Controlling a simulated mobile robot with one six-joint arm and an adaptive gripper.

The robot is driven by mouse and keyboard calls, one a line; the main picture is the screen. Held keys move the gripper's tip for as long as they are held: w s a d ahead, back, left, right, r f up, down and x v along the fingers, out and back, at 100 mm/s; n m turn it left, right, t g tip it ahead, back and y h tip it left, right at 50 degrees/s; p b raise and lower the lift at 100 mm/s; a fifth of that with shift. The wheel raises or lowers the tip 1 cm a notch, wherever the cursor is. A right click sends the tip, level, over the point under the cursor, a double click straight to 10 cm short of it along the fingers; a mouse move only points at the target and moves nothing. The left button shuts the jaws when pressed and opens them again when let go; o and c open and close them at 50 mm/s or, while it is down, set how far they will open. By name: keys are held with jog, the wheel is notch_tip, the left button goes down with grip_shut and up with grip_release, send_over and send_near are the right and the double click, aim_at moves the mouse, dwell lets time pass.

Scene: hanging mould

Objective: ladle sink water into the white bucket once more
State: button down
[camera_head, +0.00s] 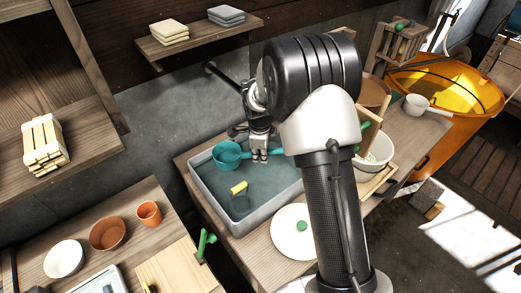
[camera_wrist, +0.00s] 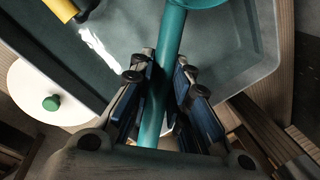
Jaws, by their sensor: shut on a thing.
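The teal ladle (camera_head: 227,154) is held low at the back of the grey sink (camera_head: 255,222), with its bowl over or at the water. I cannot tell whether the bowl holds water. My gripper (camera_head: 260,156) is shut on the ladle's handle, which runs between the fingers in the wrist view (camera_wrist: 150,105). Only an edge of the ladle's bowl shows at the top of that view. The white bucket (camera_head: 377,154) stands on the counter right of the sink, partly hidden behind my arm. Its contents are not clear.
A yellow-handled tool (camera_head: 239,188) lies in the sink. A white round lid (camera_head: 290,240) with a green knob lies in front of the sink. A white handled pot (camera_head: 416,104) and a large orange tub (camera_head: 445,88) are at the right. A shelf (camera_head: 200,40) hangs above the sink.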

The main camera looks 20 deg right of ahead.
notch_tip(320, 180, down, 10)
jog(key=b, duration=0.6)
jog(key=shift+r+b, duration=0.1)
jog(key=shift+b, duration=0.3)
jog(key=shift+r, duration=0.2)
dwell(0.6)
jog(key=shift+r+p, duration=0.3)
jog(key=shift+r, duration=0.15)
jog(key=shift+r+p, duration=4.15)
jog(key=shift+r, duration=2.85)
